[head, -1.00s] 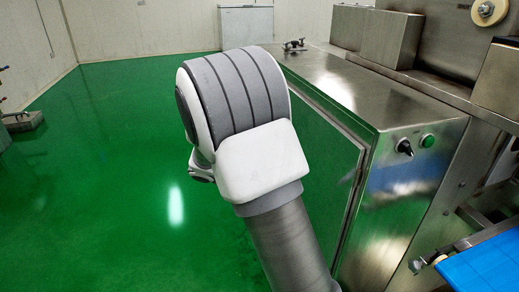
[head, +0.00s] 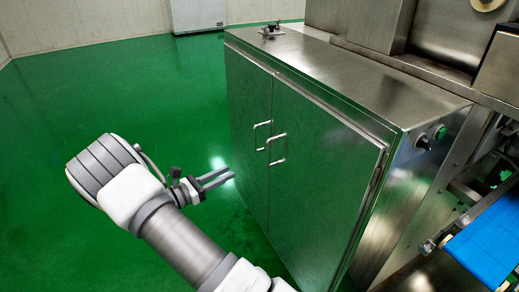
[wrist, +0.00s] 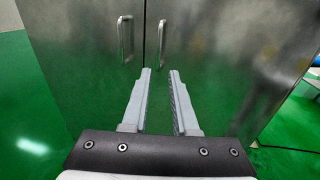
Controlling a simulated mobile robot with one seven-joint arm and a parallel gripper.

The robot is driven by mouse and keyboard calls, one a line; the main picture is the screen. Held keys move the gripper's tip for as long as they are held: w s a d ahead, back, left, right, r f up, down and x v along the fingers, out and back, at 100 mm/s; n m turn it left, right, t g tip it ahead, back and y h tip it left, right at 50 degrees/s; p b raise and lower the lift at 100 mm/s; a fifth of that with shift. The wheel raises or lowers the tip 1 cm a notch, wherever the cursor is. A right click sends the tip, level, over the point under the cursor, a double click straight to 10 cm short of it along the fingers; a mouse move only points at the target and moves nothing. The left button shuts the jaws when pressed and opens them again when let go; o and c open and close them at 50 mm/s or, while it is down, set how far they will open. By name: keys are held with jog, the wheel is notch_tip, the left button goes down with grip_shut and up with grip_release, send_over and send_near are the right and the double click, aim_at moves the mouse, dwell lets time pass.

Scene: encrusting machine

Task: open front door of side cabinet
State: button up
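The side cabinet (head: 330,75) is a steel box with two front doors, both shut. The left door (head: 246,100) and the right door (head: 325,165) meet at a vertical seam, each with a bar handle beside it. The left handle (head: 262,137) and right handle (head: 277,149) also show in the wrist view, as left handle (wrist: 125,40) and right handle (wrist: 161,41). My gripper (head: 231,175) is left of the handles in the head view. In the wrist view my gripper (wrist: 160,71) has its fingers apart and empty, pointing at the doors below the handles.
A knob (head: 423,142) and a green button (head: 439,132) are on the cabinet's right end. A blue conveyor belt (head: 485,245) is at lower right. The green floor (head: 120,85) is clear at left. A white box-like unit (head: 198,14) stands far back.

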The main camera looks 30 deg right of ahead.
aim_at(267, 163)
jog(key=w+d+b, duration=0.1)
jog(key=d, duration=0.4)
jog(key=d+b, duration=0.1)
jog(key=d, duration=0.5)
jog(key=w+d+b, duration=0.1)
jog(key=d, duration=0.5)
jog(key=shift+w+d, duration=0.1)
jog(key=shift+w, duration=0.2)
grip_shut()
dwell(0.7)
